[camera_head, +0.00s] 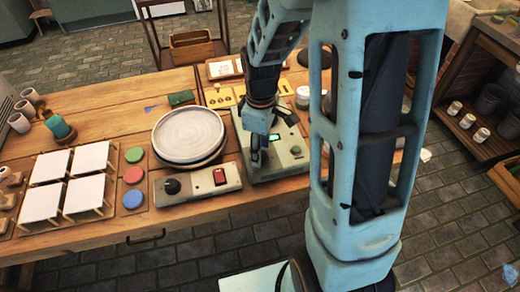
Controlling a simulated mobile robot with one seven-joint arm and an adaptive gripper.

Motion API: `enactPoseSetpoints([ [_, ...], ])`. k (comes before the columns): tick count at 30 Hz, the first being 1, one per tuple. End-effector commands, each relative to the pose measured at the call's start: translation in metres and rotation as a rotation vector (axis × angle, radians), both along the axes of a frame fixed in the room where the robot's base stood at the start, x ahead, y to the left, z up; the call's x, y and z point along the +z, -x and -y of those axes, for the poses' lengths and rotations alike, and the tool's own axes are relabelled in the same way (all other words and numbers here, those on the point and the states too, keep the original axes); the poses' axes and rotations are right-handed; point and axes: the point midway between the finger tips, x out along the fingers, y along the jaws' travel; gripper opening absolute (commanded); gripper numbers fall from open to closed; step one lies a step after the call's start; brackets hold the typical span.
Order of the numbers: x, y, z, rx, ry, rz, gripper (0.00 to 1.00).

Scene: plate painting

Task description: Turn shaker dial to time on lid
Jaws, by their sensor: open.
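A grey-green box (290,160), which looks like the shaker, sits on the wooden table right of centre, with a small lit green display (274,137). My gripper (257,160) points down over the left part of this box. Its fingers are open, seen small and nearly edge-on. I cannot tell whether they touch a dial; any dial under them is hidden. A white round lidded container (303,96) stands behind the box, partly covered by my arm; no time can be read on it.
A lower control box (203,184) with a black knob and red switch stands left of the grey-green box. Behind it is a round plate (188,134) on a turntable. Coloured discs (133,175) and white tiles (88,158) lie further left. My arm column blocks the table's right side.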

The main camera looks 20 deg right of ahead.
Motion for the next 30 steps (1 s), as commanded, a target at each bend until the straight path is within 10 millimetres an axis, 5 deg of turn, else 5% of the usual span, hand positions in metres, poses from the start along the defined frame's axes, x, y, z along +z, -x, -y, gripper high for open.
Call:
enactPoseSetpoints([
  [12,-0.0088,0.0003,0.0001,-0.001,0.0,0.0,0.42],
  [23,-0.0085,0.0002,0.0,-0.001,0.0,0.0,0.02],
  [30,-0.0085,0.0001,-0.0001,-0.017,0.0,0.0,0.01],
])
